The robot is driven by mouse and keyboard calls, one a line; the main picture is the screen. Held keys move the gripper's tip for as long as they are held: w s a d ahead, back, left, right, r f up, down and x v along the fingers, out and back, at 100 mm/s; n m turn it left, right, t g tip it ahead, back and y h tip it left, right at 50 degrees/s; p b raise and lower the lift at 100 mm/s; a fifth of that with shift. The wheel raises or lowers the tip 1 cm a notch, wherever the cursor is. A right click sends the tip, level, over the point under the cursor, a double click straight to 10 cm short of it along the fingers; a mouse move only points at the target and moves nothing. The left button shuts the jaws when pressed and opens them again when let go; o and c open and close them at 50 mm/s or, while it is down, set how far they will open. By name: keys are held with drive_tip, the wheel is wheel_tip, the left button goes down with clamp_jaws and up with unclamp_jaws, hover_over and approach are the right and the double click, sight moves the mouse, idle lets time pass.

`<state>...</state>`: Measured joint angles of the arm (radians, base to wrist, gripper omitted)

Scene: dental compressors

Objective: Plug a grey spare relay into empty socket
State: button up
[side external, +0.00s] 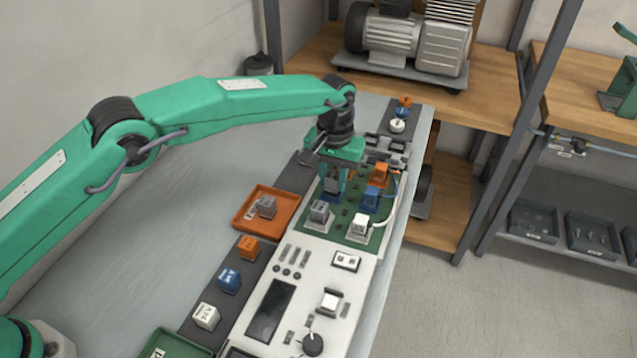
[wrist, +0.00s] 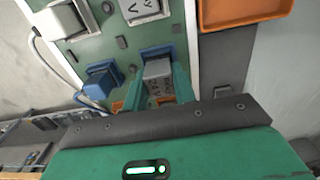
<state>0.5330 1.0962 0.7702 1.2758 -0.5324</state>
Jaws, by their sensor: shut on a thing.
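My gripper (side external: 334,182) is over the far left part of the green relay board (side external: 338,233). In the wrist view its teal fingers (wrist: 158,85) are shut on a grey relay (wrist: 158,70) with a printed label. A blue piece (wrist: 157,50) shows right behind the held relay; I cannot tell whether the relay is seated in a socket. In the side view the fingers mostly hide it. Another grey relay (side external: 319,212) stands on the board nearer the camera, beside a white relay (side external: 360,225). A blue relay (side external: 370,197) and an orange relay (side external: 380,174) stand to the right.
An orange tray (side external: 248,224) left of the board holds a grey relay (side external: 267,206). Orange (side external: 248,248), blue (side external: 228,280) and white (side external: 206,316) relays line the dark strip. A pale cable (wrist: 50,65) runs along the board's edge. The bench at left is bare.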

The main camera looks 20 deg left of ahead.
drive_tip(key=shift+f, duration=0.6)
idle(0.7)
drive_tip(key=o, duration=0.9)
drive_tip(key=shift+o, duration=0.6)
drive_tip(key=shift+a+f, duration=0.1)
drive_tip(key=o, duration=0.3)
drive_tip(key=shift+o, duration=0.2)
drive_tip(key=shift+r, duration=0.25)
